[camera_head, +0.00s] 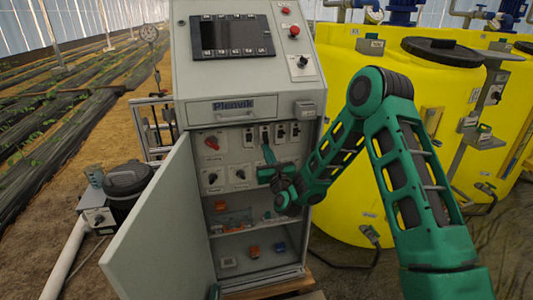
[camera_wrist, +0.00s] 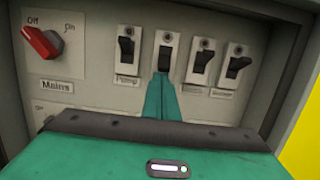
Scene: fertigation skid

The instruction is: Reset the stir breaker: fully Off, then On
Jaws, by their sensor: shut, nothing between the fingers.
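A row of several small breakers with black levers is set in the cabinet's inner panel. In the wrist view the leftmost breaker (camera_wrist: 127,44) is labelled Pump. The second breaker (camera_wrist: 167,47) has its label hidden behind my fingers, so I cannot read whether it is the stir breaker. The labels under the third breaker (camera_wrist: 200,67) and the fourth breaker (camera_wrist: 237,65) are too blurred to read. My gripper (camera_wrist: 162,80) is shut and empty, its green fingertips just below the second breaker's lever. Contact cannot be told. In the head view my gripper (camera_head: 267,148) reaches into the cabinet.
A red Mains knob (camera_wrist: 42,42) is left of the breakers. The grey cabinet (camera_head: 230,80) has its door (camera_head: 165,225) open to the left. Its lower shelf (camera_head: 262,225) holds small loose parts. Yellow tanks (camera_head: 370,90) stand close on the right.

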